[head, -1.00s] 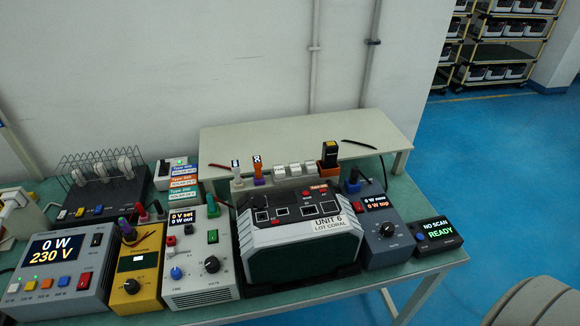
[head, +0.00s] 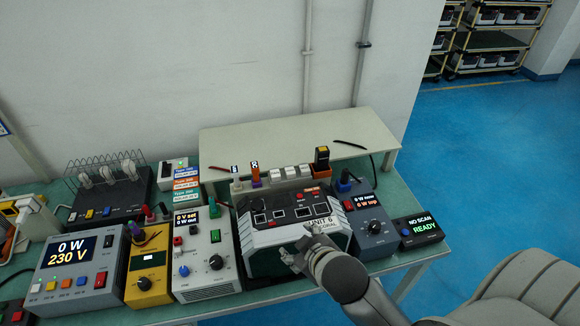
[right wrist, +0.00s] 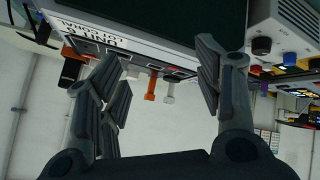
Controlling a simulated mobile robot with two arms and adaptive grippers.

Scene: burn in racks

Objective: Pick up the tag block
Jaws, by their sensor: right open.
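No block is plainly marked as the tag block, so I cannot tell which it is. Small white blocks (head: 290,173) stand in a row behind the unit labelled UNIT 6 (head: 290,262). Left of them are a blue-based piece (head: 236,177) and an orange-and-purple piece (head: 255,174). Right of them is an orange holder with a black-and-yellow top (head: 321,160). My right gripper (head: 294,248) is in front of the unit's lower right face, open and empty. In the right wrist view its spread fingers (right wrist: 160,75) frame the unit's edge and an orange piece (right wrist: 151,86). My left gripper is out of view.
A grey meter (head: 365,215) and a scanner box reading READY (head: 418,231) stand to the right. A white supply (head: 205,262), yellow box (head: 150,275) and grey power meter (head: 75,268) crowd the left. A raised shelf (head: 270,133) spans the back.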

